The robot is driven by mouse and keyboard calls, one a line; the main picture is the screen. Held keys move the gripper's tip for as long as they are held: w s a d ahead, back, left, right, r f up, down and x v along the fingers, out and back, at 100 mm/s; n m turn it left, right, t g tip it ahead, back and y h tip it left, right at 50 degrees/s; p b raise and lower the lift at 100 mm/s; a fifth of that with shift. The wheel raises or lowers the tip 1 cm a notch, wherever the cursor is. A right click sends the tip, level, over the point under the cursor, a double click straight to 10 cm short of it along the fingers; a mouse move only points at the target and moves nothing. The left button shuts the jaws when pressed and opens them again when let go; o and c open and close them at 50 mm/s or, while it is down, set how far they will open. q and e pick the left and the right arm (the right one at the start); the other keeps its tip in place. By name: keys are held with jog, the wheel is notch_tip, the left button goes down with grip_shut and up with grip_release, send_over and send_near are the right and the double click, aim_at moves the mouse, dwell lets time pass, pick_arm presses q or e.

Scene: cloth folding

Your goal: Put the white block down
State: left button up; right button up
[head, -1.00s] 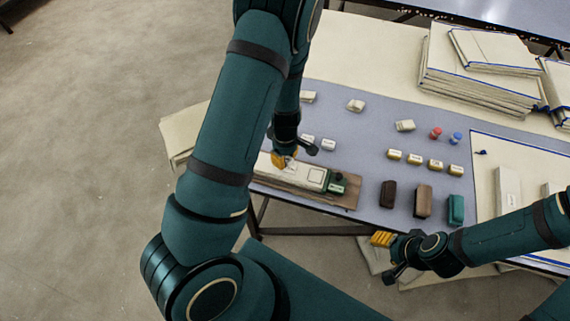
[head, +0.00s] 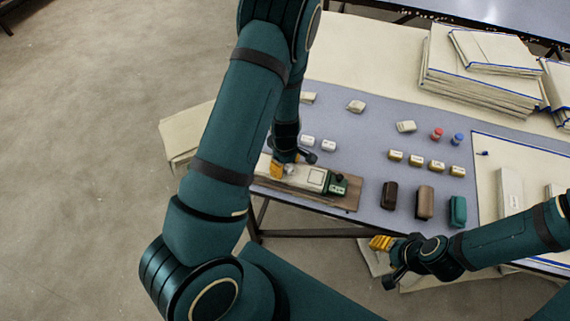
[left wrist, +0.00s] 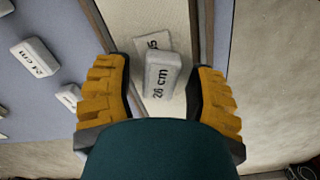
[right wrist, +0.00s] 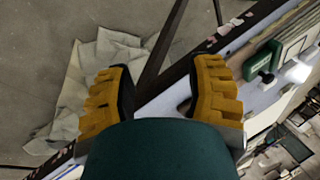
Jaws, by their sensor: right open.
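The white block (left wrist: 162,75), marked "26 cm", rests on the pale top of a long board (left wrist: 170,20) in the left wrist view. My left gripper (left wrist: 162,85) is open around it, with a gap on each side of the block. In the head view my left gripper (head: 284,166) is low over the left part of the board (head: 310,177), and the block is mostly hidden by the fingers. A card with digits lies partly under or behind the block. My right gripper (head: 381,244) is open and empty off the table's front edge.
Small white blocks (head: 328,146) lie behind the board on the blue-grey table. Several gold-banded blocks (head: 416,160) and dark, brown (head: 425,202) and green (head: 457,211) blocks stand to the right. A cloth stack (head: 475,80) is at the back right.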

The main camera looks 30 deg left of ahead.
pick_arm(q)
jog(key=shift+r, duration=0.1)
notch_tip(320, 180, up, 12)
jog(key=p, duration=0.4)
jog(key=s+d+f+m+h, duration=0.1)
jog(key=s+d+f+m, duration=0.1)
jog(key=s+d+m, duration=0.1)
jog(key=s+d+f+m+t+h, duration=0.1)
jog(key=s+d+f+m, duration=0.1)
jog(key=d+m, duration=0.4)
jog(key=s+d+f+m+t+h, duration=0.1)
jog(key=s+d+f+m, duration=0.2)
jog(key=d+m, duration=0.2)
jog(key=shift+s+d+f+h, duration=0.35)
jog(key=shift+d+h, duration=0.05)
jog(key=shift+d, duration=0.7)
jog(key=shift+s+f+b, duration=0.2)
jog(key=shift+f+b, duration=0.6)
jog(key=shift+b, duration=0.15)
